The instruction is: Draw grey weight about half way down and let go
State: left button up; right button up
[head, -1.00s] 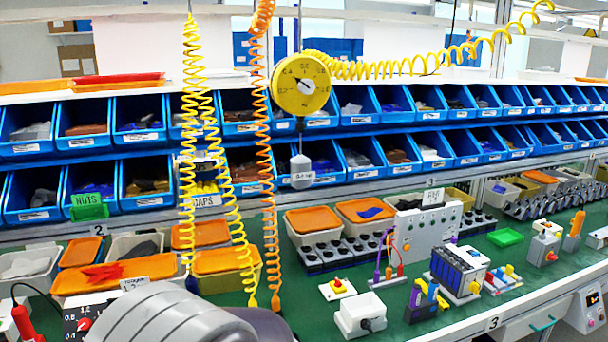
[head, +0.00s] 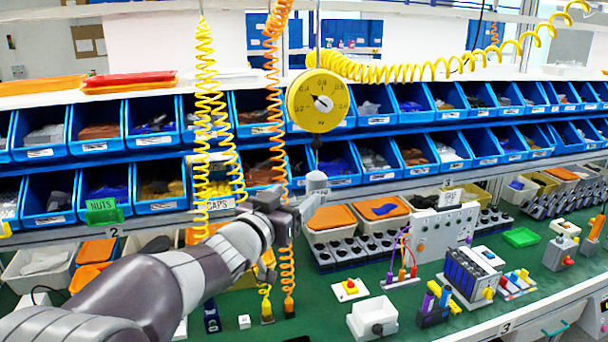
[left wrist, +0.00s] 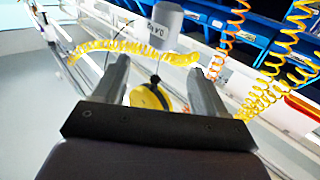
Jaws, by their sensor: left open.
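The yellow dial also shows there (left wrist: 150,97), between the fingers. My left gripper (head: 312,203) is open and close to the weight; it also shows in the left wrist view (left wrist: 160,70). The fingers do not appear closed on anything. My right gripper is not in view.
A yellow coiled hose (head: 203,120) and an orange one (head: 275,120) hang beside my left arm. Rows of blue bins (head: 152,122) stand behind. Below, the green bench (head: 310,320) holds a grey switch box (head: 440,232) and several small fixtures.

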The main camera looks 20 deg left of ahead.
aim_at(312, 183)
pick_arm(q)
jog(key=w+p, duration=0.1)
jog(key=w, duration=0.2)
jog(key=w+d+p, duration=0.1)
jog(key=w, duration=0.2)
jog(key=w+p, duration=0.1)
jog(key=w, duration=0.3)
jog(key=shift+w+d+f, duration=0.1)
jog(key=shift+d+f, duration=0.05)
jog(key=shift+d, duration=0.05)
jog(key=shift+w+d, duration=0.25)
jog(key=shift+w, duration=0.05)
jog(key=shift+w+a+f, duration=0.1)
grip_shut()
notch_tip(312, 183, down, 6)
jog(key=b, duration=0.5)
jog(key=shift+f+b, duration=0.15)
jog(key=shift+b, duration=0.25)
grip_release()
jog(key=shift+r, duration=0.2)
